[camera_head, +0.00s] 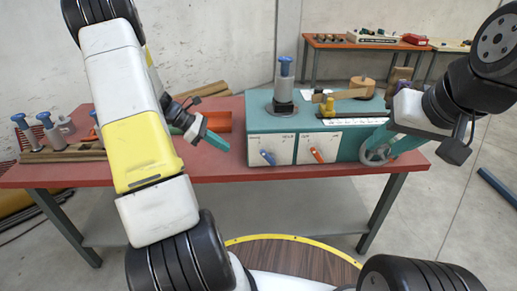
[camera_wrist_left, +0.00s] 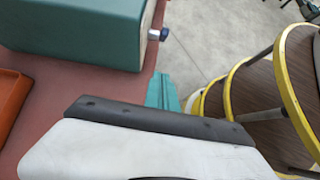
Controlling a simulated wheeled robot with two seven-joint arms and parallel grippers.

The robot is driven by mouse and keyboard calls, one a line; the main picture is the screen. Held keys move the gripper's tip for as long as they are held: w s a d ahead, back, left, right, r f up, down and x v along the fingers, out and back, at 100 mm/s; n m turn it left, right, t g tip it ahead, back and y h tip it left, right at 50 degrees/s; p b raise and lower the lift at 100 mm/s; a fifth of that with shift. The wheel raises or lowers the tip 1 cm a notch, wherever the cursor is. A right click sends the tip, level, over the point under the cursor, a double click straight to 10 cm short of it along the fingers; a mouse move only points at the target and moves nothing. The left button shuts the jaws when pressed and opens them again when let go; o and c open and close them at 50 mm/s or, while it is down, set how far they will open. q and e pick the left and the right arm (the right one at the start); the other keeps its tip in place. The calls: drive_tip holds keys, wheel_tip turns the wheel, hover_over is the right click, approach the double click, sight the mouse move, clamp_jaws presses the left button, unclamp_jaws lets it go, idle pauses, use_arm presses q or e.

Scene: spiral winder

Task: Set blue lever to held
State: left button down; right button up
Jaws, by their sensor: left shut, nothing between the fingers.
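The blue lever (camera_head: 267,157) is on the left white panel of the teal machine box (camera_head: 258,121). It appears tilted, and the panel labels are too small to read. In the left wrist view the blue lever (camera_wrist_left: 160,34) sticks out from the box's front. My left gripper (camera_head: 218,141) is shut and empty, left of the lever and apart from it. Its closed teal fingers also show in the left wrist view (camera_wrist_left: 161,92). My right gripper (camera_head: 392,138) is by the handwheel at the right; its fingers are partly hidden.
An orange lever (camera_head: 317,155) sits on the right panel. A handwheel (camera_head: 377,151) is at the box's right end. An orange tray (camera_head: 220,122) lies on the red table (camera_head: 215,166) left of the box. Blue-topped posts stand at the far left. Space before the panels is clear.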

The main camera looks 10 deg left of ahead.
use_arm(q)
drive_tip(key=shift+s+a+f, duration=0.1)
drive_tip(key=shift+a+f, duration=0.05)
drive_tip(key=shift+f, duration=0.1)
approach(268, 158)
drive_tip(key=f, duration=0.1)
drive_tip(key=d+f, duration=0.1)
drive_tip(key=f, duration=0.1)
drive_tip(key=w+f, duration=0.1)
drive_tip(key=f, duration=0.1)
drive_tip(key=shift+d+f, duration=0.25)
drive_tip(key=shift+w+d+r, duration=0.15)
drive_tip(key=shift+d+r, duration=0.1)
drive_tip(key=shift+d, duration=0.05)
drive_tip(key=shift+r, duration=0.1)
drive_tip(key=shift+d+r+y, duration=0.1)
drive_tip(key=shift+d+y, duration=0.05)
drive_tip(key=shift+y, duration=0.25)
